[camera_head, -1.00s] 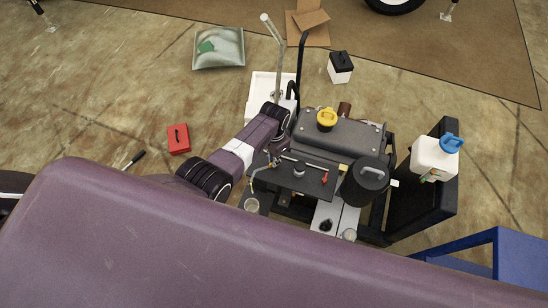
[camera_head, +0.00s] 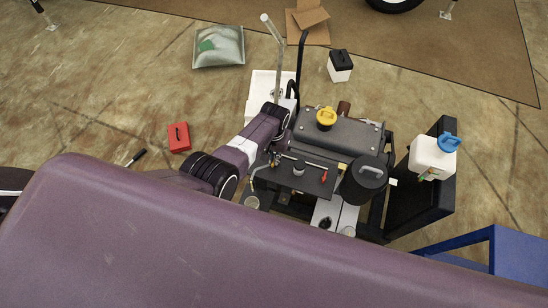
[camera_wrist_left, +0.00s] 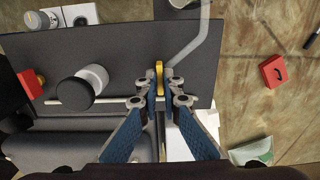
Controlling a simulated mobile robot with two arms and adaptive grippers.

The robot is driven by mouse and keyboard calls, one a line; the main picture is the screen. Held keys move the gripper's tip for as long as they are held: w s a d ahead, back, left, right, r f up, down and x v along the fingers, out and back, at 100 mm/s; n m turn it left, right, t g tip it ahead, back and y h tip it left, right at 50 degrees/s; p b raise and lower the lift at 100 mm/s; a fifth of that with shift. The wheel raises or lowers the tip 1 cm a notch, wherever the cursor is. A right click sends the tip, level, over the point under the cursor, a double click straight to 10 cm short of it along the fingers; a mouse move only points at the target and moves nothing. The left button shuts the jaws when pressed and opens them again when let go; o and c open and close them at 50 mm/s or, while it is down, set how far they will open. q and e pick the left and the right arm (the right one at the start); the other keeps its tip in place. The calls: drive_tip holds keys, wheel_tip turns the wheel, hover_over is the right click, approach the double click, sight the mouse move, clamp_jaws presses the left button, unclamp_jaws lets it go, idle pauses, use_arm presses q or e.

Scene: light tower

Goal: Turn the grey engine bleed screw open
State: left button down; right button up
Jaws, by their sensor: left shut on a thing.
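My left gripper (camera_head: 272,158) reaches in from the left over the dark panel (camera_head: 312,184) of the machine. In the left wrist view its two fingers (camera_wrist_left: 167,84) are closed around a small upright yellow tab (camera_wrist_left: 159,72) at the panel's edge. A clear tube (camera_wrist_left: 203,38) bends away from beside this tab towards a small cup, which shows in the head view (camera_head: 252,203). I cannot make out a separate grey screw body at the tab; the fingers cover part of this spot. My right gripper is in neither view.
A black knob with a pale grey collar (camera_head: 299,168) and a red lever (camera_head: 324,176) stand on the panel. A black canister (camera_head: 364,180) and a tank with a yellow cap (camera_head: 326,119) are close by. A red box (camera_head: 179,137) lies on open floor.

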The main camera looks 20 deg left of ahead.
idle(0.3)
use_arm(q)
drive_tip(key=c, duration=2.1)
unclamp_jaws()
wheel_tip(320, 180, up, 12)
